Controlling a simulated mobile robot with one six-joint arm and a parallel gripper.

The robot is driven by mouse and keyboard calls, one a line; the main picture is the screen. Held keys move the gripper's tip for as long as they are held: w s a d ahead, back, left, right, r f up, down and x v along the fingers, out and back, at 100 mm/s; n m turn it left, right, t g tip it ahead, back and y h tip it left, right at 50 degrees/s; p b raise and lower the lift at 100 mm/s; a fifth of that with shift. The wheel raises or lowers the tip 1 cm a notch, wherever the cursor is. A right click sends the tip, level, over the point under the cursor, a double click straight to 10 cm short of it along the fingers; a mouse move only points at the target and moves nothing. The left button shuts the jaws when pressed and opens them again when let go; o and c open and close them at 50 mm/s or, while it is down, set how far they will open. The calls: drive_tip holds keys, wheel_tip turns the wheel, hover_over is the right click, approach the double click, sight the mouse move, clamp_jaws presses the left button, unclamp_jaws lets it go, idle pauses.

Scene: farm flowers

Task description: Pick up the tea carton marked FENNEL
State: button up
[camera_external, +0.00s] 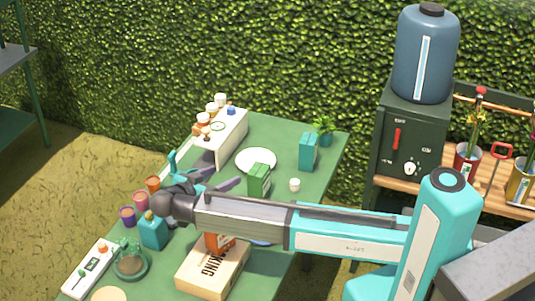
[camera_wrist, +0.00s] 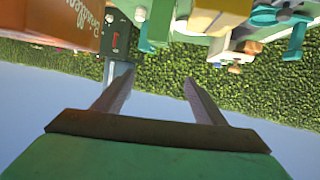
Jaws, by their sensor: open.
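I cannot read the word FENNEL on any carton. A green carton (camera_external: 259,180) stands upright near the middle of the table. A teal carton (camera_external: 308,152) stands farther back to the right. An orange carton (camera_external: 218,242) is partly hidden behind my arm; an orange carton with white lettering also shows at the top left of the wrist view (camera_wrist: 62,22). My gripper (camera_external: 227,177) is over the table, left of the green carton, with empty jaws. Its two fingers are spread in the wrist view (camera_wrist: 159,77), with hedge and sky between and around them.
A dark dispenser (camera_external: 412,135) stands at the right.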

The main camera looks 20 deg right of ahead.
drive_tip(key=s+a+f+t+b, duration=0.2)
drive_tip(key=a+f, duration=0.2)
drive_tip(key=a, duration=0.2)
drive_tip(key=s+a+f+n+t+h+b, duration=0.1)
drive_tip(key=s+a+f+t+b, duration=0.1)
drive_tip(key=a+f, duration=0.3)
drive_tip(key=shift+s+a+f+b, duration=0.25)
drive_tip(key=shift+s+a+b, duration=0.15)
drive_tip(key=shift+a+b, duration=0.5)
drive_tip(key=p+x, duration=0.2)
drive_tip(key=x, duration=0.4)
drive_tip(key=shift+w+d, duration=0.2)
drive_tip(key=shift+w, duration=0.05)
drive_tip(key=shift+d+r, duration=0.1)
drive_tip(key=shift+p+x, duration=0.95)
drive_tip(key=shift+x, duration=1.6)
